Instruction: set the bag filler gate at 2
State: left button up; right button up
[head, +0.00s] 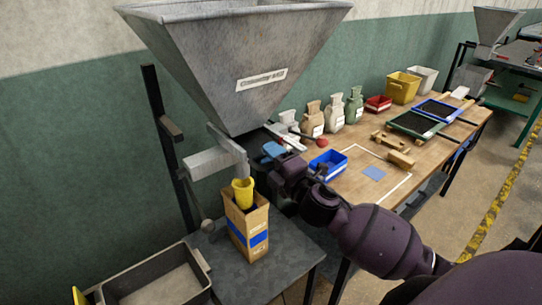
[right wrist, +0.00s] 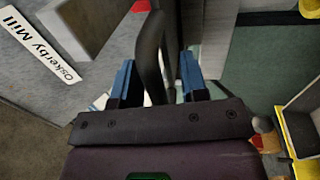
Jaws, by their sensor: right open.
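The bag filler is a large grey metal hopper (head: 240,60) with a label, over a yellow spout (head: 243,190). A dark curved gate lever (right wrist: 150,50) shows in the right wrist view, with a bit of red at its far end. My right gripper (head: 277,151) is just right of the hopper's lower end. In the right wrist view its blue fingers (right wrist: 155,82) are apart, one on each side of the lever; I cannot tell whether they touch it. Gate marks are not readable. My left gripper is not in view.
A brown paper bag (head: 246,228) with a blue band stands under the spout on a dark stand. A grey bin (head: 160,283) is at lower left. The wooden table (head: 425,165) at right holds a blue tray (head: 328,163), several sacks and sieves. A red ball (head: 322,142) shows near the sacks.

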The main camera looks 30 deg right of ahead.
grip_shut()
jog(key=s, duration=0.4)
jog(key=shift+d+r, duration=0.15)
jog(key=shift+w, duration=0.1)
dwell(0.4)
grip_release()
